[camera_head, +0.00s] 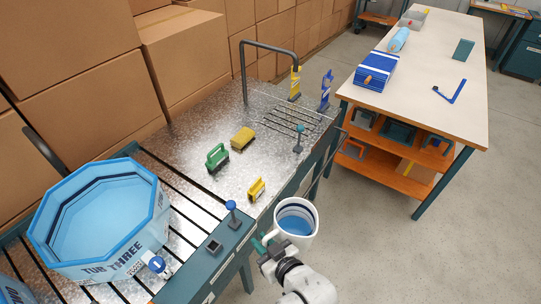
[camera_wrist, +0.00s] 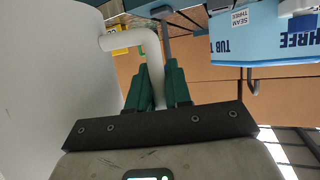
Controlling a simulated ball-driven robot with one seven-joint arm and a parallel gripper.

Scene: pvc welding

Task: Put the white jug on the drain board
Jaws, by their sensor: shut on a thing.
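The white jug (camera_head: 309,241) is held off the front edge of the metal bench, roughly upright, with its open top showing blue inside. In the wrist view the jug (camera_wrist: 48,80) fills the left side, with its white handle (camera_wrist: 152,45) running between the green fingers. My gripper (camera_head: 265,243) is shut on that handle; its fingers also show in the wrist view (camera_wrist: 158,88). The drain board seems to be the slotted part (camera_head: 290,122) of the bench top at its far right end, apart from the jug. Its slots look bare.
A large blue tub (camera_head: 140,240) stands on the bench's left. A bent pipe (camera_head: 268,46) and yellow and blue stands (camera_head: 295,84) (camera_head: 326,92) edge the slots.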

